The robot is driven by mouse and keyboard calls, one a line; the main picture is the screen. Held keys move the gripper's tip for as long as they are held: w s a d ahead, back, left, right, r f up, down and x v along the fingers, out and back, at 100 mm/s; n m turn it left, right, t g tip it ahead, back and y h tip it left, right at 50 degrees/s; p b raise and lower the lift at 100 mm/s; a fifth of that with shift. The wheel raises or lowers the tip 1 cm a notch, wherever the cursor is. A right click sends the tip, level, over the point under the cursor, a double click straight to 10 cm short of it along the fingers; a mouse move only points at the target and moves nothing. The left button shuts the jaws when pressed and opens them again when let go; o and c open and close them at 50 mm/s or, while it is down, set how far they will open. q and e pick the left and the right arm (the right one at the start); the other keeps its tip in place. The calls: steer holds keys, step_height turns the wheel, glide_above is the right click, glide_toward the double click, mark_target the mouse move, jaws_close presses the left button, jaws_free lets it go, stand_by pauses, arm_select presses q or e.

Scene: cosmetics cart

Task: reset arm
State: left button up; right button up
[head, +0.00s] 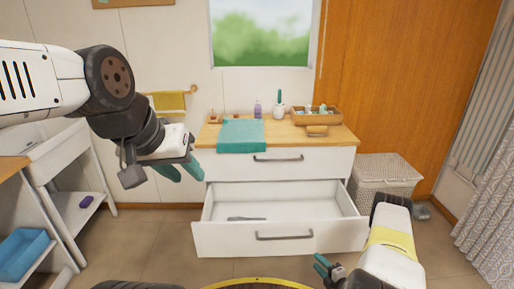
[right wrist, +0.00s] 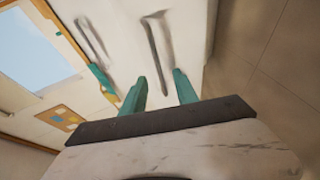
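My left gripper (head: 181,170) is raised at the left of the head view, in front of the wall and left of the dresser. Its two teal fingers look parted, with nothing seen between them. My right gripper (head: 322,270) is low at the bottom of the head view, in front of the open drawer. In the right wrist view its two teal fingers (right wrist: 160,90) stand apart with nothing between them. The drawer front with its dark handle (right wrist: 155,55) lies beyond them, apart from the fingers.
The white dresser (head: 300,164) has its lower drawer (head: 222,238) pulled out, with a small grey item (head: 246,218) inside. A teal cloth (head: 241,136), bottles and a wooden tray (head: 317,117) are on top. A wicker basket (head: 385,172) stands right; a white cart (head: 72,165) stands left.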

steer(key=w+d+r+m+g+h, duration=0.1)
steer(key=w+d+r+m+h, duration=0.1)
steer(key=w+r, duration=0.45)
steer(key=w+d+r+m+g+h, duration=0.1)
steer(key=w+d+r+m, duration=0.2)
steer(key=r, duration=0.7)
steer(key=w+d+r+m+h, duration=0.1)
steer(key=w+d+r+h, duration=0.1)
steer(key=w+r, duration=0.6)
steer(key=s+a+r+m+g+h, duration=0.1)
steer(key=s+r+m, duration=0.25)
steer(key=r, duration=1.05)
steer(key=s+a+r+m+g, duration=0.1)
steer(key=s+a+r+m, duration=0.25)
steer(key=s+r, duration=0.35)
steer(key=s+a+r+m+g, duration=0.1)
steer(key=s+a+r+m, duration=0.3)
steer(key=r, duration=0.4)
steer(key=s+a+r+m+g+y, duration=0.1)
steer(key=s+a, duration=0.3)
steer(key=s, duration=0.8)
steer(key=s+a+r+m+g+y, duration=0.1)
steer(key=s+a+r+m, duration=0.2)
steer(key=s, duration=0.9)
steer(key=shift+a+r+g, duration=0.3)
steer(key=shift+a+r, duration=0.4)
steer(key=shift+a, duration=0.45)
